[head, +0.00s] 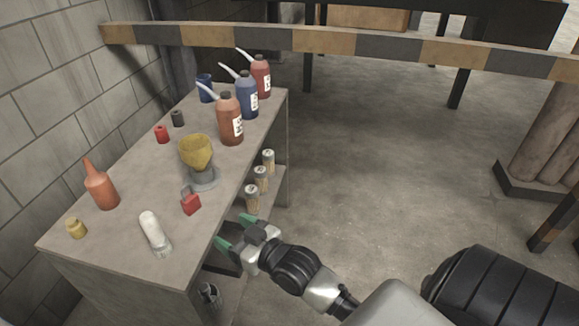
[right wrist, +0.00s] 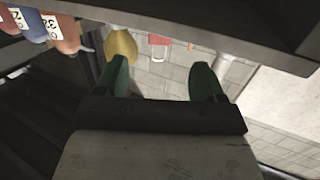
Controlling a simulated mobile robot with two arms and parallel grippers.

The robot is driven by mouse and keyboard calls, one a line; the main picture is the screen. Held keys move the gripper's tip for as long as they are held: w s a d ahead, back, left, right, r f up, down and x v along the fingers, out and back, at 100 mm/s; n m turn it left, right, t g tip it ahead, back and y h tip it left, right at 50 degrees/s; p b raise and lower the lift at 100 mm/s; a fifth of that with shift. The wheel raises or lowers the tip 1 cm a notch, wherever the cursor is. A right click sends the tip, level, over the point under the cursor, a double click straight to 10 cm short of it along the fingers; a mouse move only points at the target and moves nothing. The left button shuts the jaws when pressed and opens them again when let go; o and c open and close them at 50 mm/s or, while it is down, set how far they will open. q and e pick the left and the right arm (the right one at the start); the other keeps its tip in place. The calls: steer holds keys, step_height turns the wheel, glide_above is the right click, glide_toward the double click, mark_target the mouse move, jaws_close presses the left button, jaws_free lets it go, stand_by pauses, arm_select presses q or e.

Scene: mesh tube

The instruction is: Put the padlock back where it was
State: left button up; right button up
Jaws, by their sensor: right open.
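A small red padlock (head: 190,203) with a grey shackle sits on the grey workbench (head: 135,180), near its right edge. It stands just in front of a yellow funnel-shaped cup on a grey base. A red shape that looks like the padlock (right wrist: 159,42) also shows at the top of the right wrist view, partly cut off. My right gripper (head: 235,231) is open and empty, beside the bench's right edge, apart from the padlock. Its green fingers (right wrist: 161,66) are spread in the right wrist view. My left gripper is not in view.
A white tube (head: 154,232) lies near the bench's front edge. The yellow cup (head: 196,150), an orange squeeze bottle (head: 100,186) and several spouted bottles (head: 230,120) stand on top. Cans (head: 252,198) stand on a lower shelf. A striped barrier (head: 300,38) crosses behind.

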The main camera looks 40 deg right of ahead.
steer(key=s+f+g+h, duration=0.1)
steer(key=s+f+g, duration=0.1)
steer(key=f, duration=0.5)
steer(key=s+f+g+h, duration=0.1)
steer(key=s+f+g, duration=0.15)
steer(key=f, duration=0.45)
steer(key=s+f+g+h, duration=0.2)
steer(key=s+f+g, duration=0.7)
steer(key=s+f, duration=0.9)
steer(key=shift+s+d+f+m, duration=0.2)
steer(key=shift+f+m, duration=0.2)
steer(key=shift+f, duration=0.4)
steer(key=shift+g, duration=0.25)
